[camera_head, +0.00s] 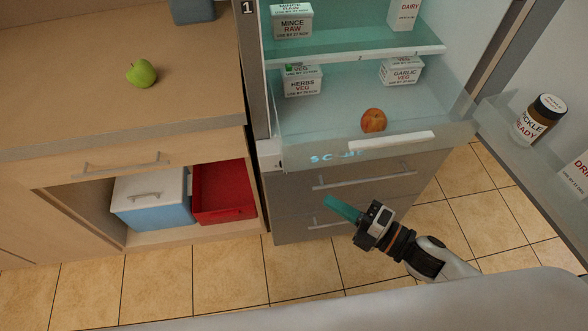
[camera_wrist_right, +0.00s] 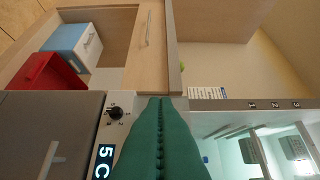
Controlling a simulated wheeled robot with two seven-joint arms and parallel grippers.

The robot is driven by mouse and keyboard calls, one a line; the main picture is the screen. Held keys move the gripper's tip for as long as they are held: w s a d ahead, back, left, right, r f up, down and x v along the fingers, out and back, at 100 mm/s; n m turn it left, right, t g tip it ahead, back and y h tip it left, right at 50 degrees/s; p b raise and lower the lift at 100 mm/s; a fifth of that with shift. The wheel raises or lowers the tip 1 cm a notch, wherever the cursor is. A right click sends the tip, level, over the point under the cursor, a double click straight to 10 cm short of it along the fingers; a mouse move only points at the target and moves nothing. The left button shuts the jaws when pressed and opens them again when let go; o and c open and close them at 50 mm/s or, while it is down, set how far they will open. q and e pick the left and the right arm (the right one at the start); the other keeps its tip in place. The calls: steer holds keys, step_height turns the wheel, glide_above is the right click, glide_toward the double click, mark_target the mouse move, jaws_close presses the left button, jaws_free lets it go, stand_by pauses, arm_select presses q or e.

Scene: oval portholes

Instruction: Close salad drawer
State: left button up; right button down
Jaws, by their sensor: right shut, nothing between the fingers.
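The salad drawer (camera_head: 300,158) is a clear bin at the bottom of the open fridge, with a pale handle strip (camera_head: 392,142) on its front. It looks pulled out, standing forward over the grey drawers below; how far is hard to tell. A peach-coloured fruit (camera_head: 373,120) shows in it. My right gripper (camera_head: 342,208) has teal fingers, shut and empty. In the head view it shows below the salad drawer, in front of the lower grey drawers. The fingers also fill the middle of the right wrist view (camera_wrist_right: 160,140). My left gripper is not in view.
The fridge door (camera_head: 535,95) stands open at the right, with a pickle jar (camera_head: 541,119) on its shelf. Grey drawers (camera_head: 360,180) sit below. At left, a counter carries a green apple (camera_head: 141,73), above a blue bin (camera_head: 150,200) and red bin (camera_head: 225,193). Tiled floor is clear.

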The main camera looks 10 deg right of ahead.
mark_target(285, 161)
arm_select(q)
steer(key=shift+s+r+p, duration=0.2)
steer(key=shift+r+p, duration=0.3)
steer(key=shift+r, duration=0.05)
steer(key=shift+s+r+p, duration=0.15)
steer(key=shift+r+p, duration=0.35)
arm_select(e)
steer(key=shift+w+a, duration=1)
steer(key=shift+w, duration=0.6)
steer(key=shift+w+a, duration=1.05)
steer(key=shift+w, duration=0.55)
steer(key=shift+w+a, duration=1)
steer(key=shift+w, duration=0.6)
